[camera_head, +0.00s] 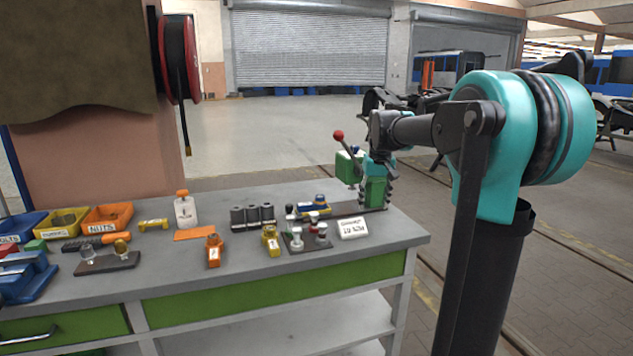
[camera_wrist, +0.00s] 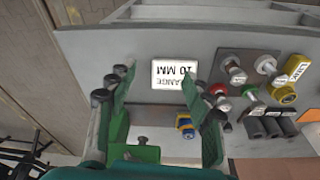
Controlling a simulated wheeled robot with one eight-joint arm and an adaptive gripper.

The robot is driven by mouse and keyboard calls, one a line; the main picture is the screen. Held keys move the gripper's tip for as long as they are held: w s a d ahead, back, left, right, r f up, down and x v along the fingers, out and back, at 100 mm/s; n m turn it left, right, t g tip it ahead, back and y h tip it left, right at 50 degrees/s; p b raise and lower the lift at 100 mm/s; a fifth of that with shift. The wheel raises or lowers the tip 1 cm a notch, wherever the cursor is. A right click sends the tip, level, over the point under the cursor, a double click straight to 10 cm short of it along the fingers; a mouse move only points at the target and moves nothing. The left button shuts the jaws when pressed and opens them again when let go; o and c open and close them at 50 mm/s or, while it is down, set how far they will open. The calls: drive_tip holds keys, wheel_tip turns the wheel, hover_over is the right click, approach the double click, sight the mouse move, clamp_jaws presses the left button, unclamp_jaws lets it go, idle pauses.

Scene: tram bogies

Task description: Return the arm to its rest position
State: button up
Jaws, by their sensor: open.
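My arm reaches from the right of the head view over the right end of the grey workbench (camera_head: 340,265). My gripper (camera_head: 374,195) points down there, close to a green lever press (camera_head: 348,166) with a red knob, which it partly hides. In the wrist view my gripper (camera_wrist: 157,88) has its two green fingers wide apart, with nothing held between them. A white gauge card (camera_wrist: 174,74) shows between the fingertips, lying on the bench below; it also shows in the head view (camera_head: 352,228). I cannot tell the exact gap between gripper and press.
Near the gripper are a blue and yellow part (camera_head: 320,201), a dark plate with knobbed pieces (camera_head: 308,240) and grey cylinders (camera_head: 252,216). A white bottle (camera_head: 185,209) and an orange bin (camera_head: 107,217) stand further left. Floor beyond the bench is open.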

drive_tip(key=s+f+t, duration=0.1)
drive_tip(key=s+f, duration=1.1)
drive_tip(key=s, duration=0.2)
drive_tip(key=s+d+f+m+t, duration=0.1)
drive_tip(key=s+f, duration=1)
drive_tip(key=s, duration=0.4)
drive_tip(key=shift+d+f, duration=0.3)
drive_tip(key=shift+f, duration=0.1)
drive_tip(key=shift+w, duration=0.1)
drive_tip(key=shift+c, duration=0.6)
